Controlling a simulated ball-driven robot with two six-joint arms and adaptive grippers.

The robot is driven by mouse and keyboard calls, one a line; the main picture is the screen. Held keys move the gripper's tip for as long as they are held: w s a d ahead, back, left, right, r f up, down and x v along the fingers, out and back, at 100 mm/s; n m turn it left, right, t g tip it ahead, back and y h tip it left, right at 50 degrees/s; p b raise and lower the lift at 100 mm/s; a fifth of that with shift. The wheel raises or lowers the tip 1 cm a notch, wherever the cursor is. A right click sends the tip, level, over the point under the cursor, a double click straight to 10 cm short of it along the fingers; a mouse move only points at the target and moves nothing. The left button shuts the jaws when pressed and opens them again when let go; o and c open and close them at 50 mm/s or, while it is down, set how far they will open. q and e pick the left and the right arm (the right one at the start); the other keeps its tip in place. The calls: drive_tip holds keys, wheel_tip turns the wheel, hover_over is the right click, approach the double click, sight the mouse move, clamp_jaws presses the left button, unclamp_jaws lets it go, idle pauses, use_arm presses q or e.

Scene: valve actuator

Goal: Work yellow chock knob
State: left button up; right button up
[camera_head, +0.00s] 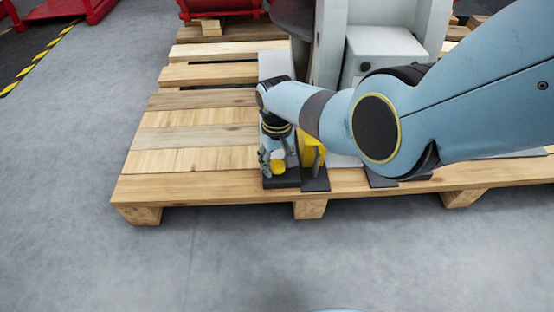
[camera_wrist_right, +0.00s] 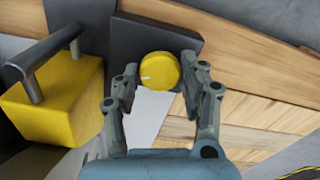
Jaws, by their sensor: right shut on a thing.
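The yellow knob (camera_head: 278,168) is small and round and sits on a dark base (camera_head: 285,181) at the pallet's front edge. In the right wrist view the knob (camera_wrist_right: 159,71) shows its round face with a short white mark toward its left side. My right gripper (camera_head: 272,162) reaches down to it, its fingers on either side. In the right wrist view my right gripper (camera_wrist_right: 163,74) is shut on the knob. My left gripper is not in view.
A yellow block (camera_head: 312,148) with a grey handle (camera_wrist_right: 45,55) stands close beside the knob. Grey machinery (camera_head: 385,55) stands behind on the wooden pallet (camera_head: 190,160). My right arm hides part of it. The pallet's left side and the front floor are clear.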

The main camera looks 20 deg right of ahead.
drive_tip(key=m, duration=0.4)
drive_tip(key=shift+m, duration=0.3)
drive_tip(key=m, duration=0.4)
drive_tip(key=shift+m+p, duration=0.3)
drive_tip(key=m, duration=0.8)
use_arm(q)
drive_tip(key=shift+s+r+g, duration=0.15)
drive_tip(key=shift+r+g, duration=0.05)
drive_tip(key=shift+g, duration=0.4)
use_arm(e)
drive_tip(key=shift+m, duration=1.1)
